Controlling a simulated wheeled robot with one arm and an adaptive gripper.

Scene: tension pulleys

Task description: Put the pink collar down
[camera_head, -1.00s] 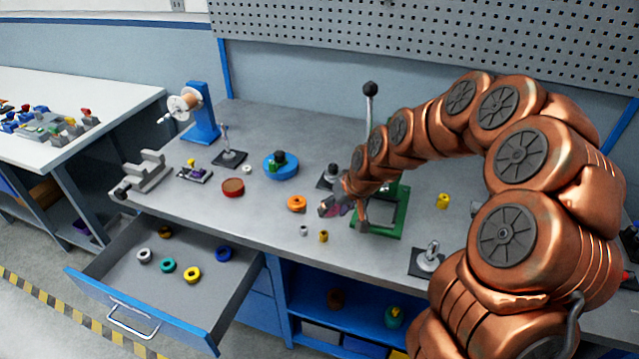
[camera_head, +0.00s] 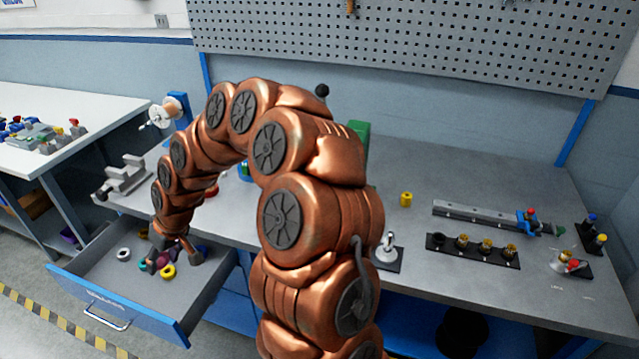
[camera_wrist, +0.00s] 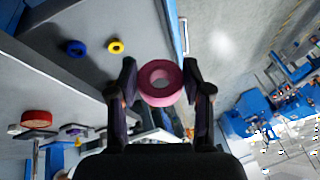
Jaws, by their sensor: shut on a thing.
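The pink collar (camera_wrist: 160,99) is a thick ring held between the two fingertips of my gripper (camera_wrist: 160,84) in the wrist view. The gripper is shut on it, one finger on each side. In the head view my gripper (camera_head: 165,256) reaches down over the open drawer (camera_head: 125,287), near its middle. The collar is hard to make out there among the fingers. In the wrist view the collar shows in front of the background; its exact height above the drawer floor cannot be told.
A white collar (camera_head: 123,254) and a yellow collar (camera_head: 168,272) lie in the drawer near my gripper. A blue collar (camera_wrist: 75,48) shows in the wrist view. The drawer walls surround this space. My arm hides much of the workbench (camera_head: 470,200).

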